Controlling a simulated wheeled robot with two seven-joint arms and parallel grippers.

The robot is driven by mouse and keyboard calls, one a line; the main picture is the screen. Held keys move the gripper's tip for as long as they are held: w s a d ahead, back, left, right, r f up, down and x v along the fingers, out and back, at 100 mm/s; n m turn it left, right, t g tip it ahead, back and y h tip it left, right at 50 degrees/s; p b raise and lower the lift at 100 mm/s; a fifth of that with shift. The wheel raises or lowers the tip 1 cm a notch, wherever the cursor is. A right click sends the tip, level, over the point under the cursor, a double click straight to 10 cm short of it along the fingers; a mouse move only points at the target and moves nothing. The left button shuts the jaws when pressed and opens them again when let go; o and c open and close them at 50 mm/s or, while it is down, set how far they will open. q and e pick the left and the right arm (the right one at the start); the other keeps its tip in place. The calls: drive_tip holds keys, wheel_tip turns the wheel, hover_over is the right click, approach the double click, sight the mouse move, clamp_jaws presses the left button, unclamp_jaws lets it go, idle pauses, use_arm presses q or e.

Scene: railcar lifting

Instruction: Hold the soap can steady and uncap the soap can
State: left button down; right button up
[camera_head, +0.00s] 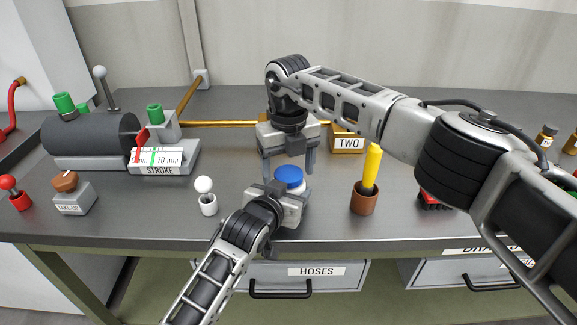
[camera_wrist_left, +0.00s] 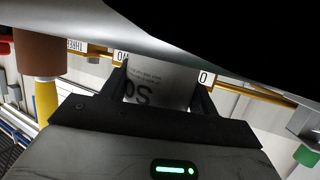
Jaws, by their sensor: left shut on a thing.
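The soap can stands on the grey bench in the middle of the head view, its blue cap (camera_head: 289,175) on top. In the left wrist view its pale, lettered side (camera_wrist_left: 155,84) shows between two fingers. My left gripper (camera_head: 288,204) is shut on the can from the front and hides most of its body in the head view. My right gripper (camera_head: 288,166) points down from behind and above the cap.
A brown pot (camera_head: 364,199) with a yellow handle stands right of the can. A white-knobbed lever (camera_head: 206,197) stands to the left. The stroke gauge (camera_head: 160,161) and a dark cylinder (camera_head: 92,135) lie further left. A block marked TWO (camera_head: 348,143) is behind.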

drive_tip(key=shift+r, duration=0.1)
drive_tip(key=shift+r, duration=2.2)
use_arm(q)
drive_tip(key=shift+c, duration=1.6)
unclamp_jaws()
